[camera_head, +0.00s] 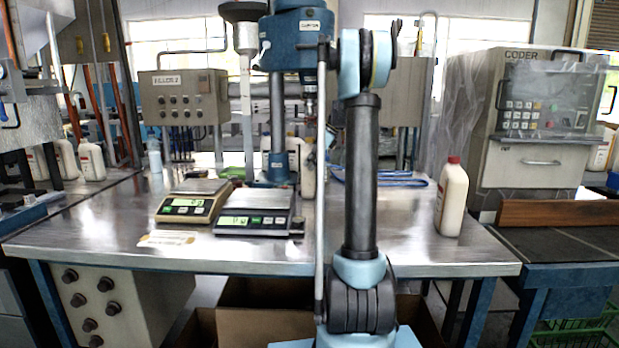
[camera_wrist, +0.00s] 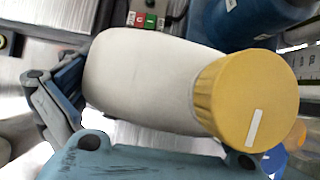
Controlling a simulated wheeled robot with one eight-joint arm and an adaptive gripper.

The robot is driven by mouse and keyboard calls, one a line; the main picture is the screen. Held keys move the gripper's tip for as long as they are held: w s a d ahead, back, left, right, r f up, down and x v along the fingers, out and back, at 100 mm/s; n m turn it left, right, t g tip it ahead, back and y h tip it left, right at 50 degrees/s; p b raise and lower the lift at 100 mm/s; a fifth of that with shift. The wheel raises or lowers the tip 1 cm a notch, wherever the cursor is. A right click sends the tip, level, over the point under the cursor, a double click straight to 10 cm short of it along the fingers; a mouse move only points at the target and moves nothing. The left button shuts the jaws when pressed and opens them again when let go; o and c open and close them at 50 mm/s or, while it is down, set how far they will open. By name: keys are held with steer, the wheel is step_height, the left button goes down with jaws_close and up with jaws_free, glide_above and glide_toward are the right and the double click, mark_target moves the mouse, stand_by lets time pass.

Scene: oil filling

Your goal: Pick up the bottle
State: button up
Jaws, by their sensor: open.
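A white bottle with a ribbed yellow cap fills the middle of the wrist view; its body (camera_wrist: 140,80) lies across the picture. My gripper (camera_wrist: 58,98) shows in the wrist view as a grey-blue finger at the left, close to the bottle's base end. It is open; the other finger is not clear to see. In the head view a white bottle (camera_head: 306,165) stands at the back of the table by the blue column, partly hidden by my arm. Another white bottle (camera_head: 453,200) with a red cap stands upright near the table's right end.
Two scales, one tan-framed (camera_head: 190,205) and one black-framed (camera_head: 256,222), stand left of my arm on the steel table (camera_head: 120,240). The blue filling machine (camera_head: 277,110) rises behind. A coder machine (camera_head: 530,120) stands at the right. The table's front right is clear.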

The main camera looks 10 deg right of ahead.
steer(key=shift+r, duration=0.1)
steer(key=c, duration=1.8)
